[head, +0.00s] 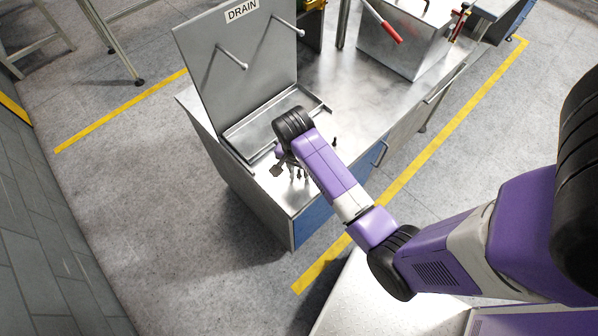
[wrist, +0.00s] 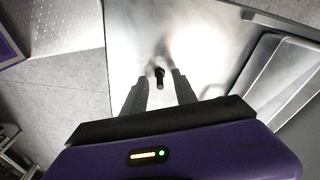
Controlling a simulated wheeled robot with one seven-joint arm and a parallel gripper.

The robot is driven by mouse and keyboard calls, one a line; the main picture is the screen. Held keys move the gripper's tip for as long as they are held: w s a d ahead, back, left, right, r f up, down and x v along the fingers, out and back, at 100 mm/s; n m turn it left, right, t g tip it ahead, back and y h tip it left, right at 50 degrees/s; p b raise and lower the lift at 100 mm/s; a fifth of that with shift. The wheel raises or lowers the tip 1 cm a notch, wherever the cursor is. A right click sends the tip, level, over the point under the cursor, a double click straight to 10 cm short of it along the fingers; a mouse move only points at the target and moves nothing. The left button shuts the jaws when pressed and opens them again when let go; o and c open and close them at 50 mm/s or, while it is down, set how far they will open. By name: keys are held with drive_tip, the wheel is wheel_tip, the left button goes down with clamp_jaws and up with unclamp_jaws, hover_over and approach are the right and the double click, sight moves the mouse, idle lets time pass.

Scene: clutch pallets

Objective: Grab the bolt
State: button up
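The bolt (wrist: 159,76) shows in the wrist view as a small dark piece with a round head, standing on the shiny metal worktop. My gripper (wrist: 159,82) has its two grey fingers apart, one on each side of the bolt in the picture. A gap shows between each finger and the bolt, and I cannot tell how far below the fingertips it is. In the head view my gripper (head: 298,171) points down over the near left part of the worktop. Small dark shapes under it are too small to tell apart there.
Another small dark upright piece (head: 335,142) stands right of my arm. A shallow metal tray (head: 236,133) lies beside the gripper, with an upright panel marked DRAIN (head: 225,55) behind it. A metal box (head: 400,48) with a red-handled lever stands at the back. The worktop middle is clear.

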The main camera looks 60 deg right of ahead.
clamp_jaws()
drive_tip(key=shift+r, duration=0.1)
